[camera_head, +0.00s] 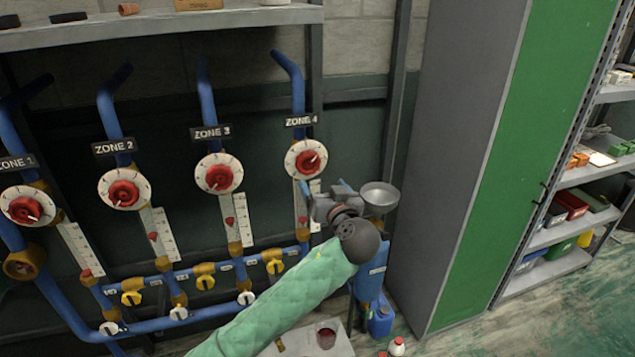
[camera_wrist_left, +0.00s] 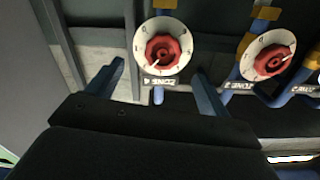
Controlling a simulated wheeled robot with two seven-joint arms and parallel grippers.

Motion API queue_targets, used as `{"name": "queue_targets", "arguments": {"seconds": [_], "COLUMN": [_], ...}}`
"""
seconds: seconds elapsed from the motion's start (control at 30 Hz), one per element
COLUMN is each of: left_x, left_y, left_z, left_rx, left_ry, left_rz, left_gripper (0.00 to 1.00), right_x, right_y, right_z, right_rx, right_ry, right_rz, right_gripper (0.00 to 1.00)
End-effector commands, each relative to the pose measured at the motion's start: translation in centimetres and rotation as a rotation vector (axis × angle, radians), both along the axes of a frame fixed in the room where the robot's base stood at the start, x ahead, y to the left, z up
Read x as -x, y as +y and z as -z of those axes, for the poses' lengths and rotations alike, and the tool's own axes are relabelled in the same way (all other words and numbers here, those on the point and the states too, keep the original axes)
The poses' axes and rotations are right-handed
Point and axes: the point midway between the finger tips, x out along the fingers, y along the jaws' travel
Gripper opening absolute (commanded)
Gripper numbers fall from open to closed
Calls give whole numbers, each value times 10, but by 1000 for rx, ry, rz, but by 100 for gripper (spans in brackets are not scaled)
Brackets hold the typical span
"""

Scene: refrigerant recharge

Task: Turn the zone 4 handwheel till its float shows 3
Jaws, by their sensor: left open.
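The zone 4 handwheel (camera_head: 308,161) is a red knob on a white dial under the ZONE 4 label (camera_head: 301,121). Its white mark points to the upper right in the head view. The zone 4 gauge (camera_head: 300,200) is a white scale below it with a red float (camera_head: 302,220) low on it; the number at the float is too small to read. My left gripper (camera_head: 322,190) is just below and right of the dial. In the left wrist view, upside down, the handwheel (camera_wrist_left: 163,48) lies ahead between the open, empty fingers (camera_wrist_left: 159,69), apart from them. My right gripper is out of view.
The zone 3 handwheel (camera_head: 219,173) is left of zone 4. Blue pipes with yellow valves (camera_head: 275,266) run below. A metal funnel (camera_head: 379,196) stands close right of my left gripper. A grey and green cabinet (camera_head: 450,130) stands farther right.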

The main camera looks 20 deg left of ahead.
Motion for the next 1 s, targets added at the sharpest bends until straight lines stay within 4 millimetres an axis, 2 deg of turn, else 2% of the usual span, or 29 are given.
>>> {"name": "queue_targets", "arguments": {"seconds": [0.2, 0.47, 1.0], "left_x": [1, -5, -47], "left_y": [1, 5, 33], "left_z": [-3, -5, -5], "left_rx": [99, 130, 128], "left_ry": [-85, -108, -106], "left_rz": [-5, -5, -5], "left_gripper": [80, 80, 80], "right_x": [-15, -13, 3], "right_y": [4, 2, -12], "right_z": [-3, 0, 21], "right_rx": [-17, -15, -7], "right_ry": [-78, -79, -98], "right_rz": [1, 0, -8], "right_gripper": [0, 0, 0]}}
